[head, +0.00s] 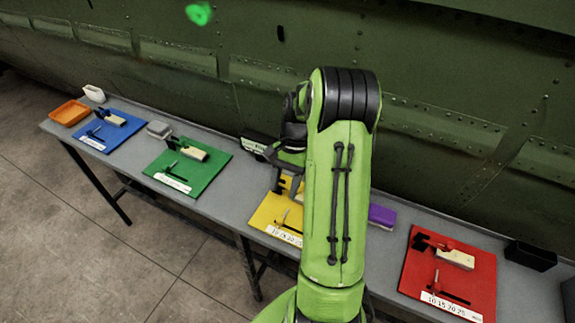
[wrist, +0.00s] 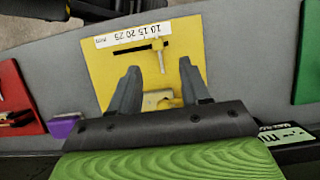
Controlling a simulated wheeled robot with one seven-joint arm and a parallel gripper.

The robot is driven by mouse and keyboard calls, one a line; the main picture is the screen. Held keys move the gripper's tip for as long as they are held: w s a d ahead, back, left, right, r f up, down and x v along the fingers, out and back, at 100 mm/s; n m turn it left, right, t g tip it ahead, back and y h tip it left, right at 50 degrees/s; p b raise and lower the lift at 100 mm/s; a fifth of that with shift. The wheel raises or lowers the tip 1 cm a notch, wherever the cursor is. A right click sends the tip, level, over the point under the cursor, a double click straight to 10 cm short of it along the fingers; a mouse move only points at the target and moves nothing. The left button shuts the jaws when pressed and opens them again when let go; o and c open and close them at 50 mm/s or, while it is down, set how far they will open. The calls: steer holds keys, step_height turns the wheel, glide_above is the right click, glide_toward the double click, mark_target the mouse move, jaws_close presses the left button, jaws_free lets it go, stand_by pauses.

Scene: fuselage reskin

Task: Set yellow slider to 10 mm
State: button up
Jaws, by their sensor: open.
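The yellow board (wrist: 100,72) lies on the bench, partly hidden behind my arm in the head view (head: 262,217). Its white scale strip (wrist: 138,34) reads 10, 15, 20, 25 and looks upside down in the wrist view. A dark slot (wrist: 135,49) runs beside the strip. A thin pale slider handle (wrist: 162,55) stands at the slot's end nearest the 10; its exact reading cannot be told. My gripper (wrist: 160,67) is open above the board. The handle shows between its fingertips in the picture, with no visible contact. A pale yellow block (wrist: 158,98) shows between the fingers.
Blue (head: 90,133), green (head: 212,177) and red (head: 482,275) boards share the bench. A purple block (head: 382,216) lies right of the yellow board. An orange tray (head: 70,113) and a black bin (head: 530,256) stand near the ends. The green fuselage wall (head: 440,60) rises behind.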

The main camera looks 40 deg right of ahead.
steer(key=p+v, duration=0.1)
steer(key=v, duration=0.4)
steer(key=shift+w+d+r, duration=0.1)
steer(key=shift+d+r, duration=0.05)
steer(key=shift+r, duration=0.25)
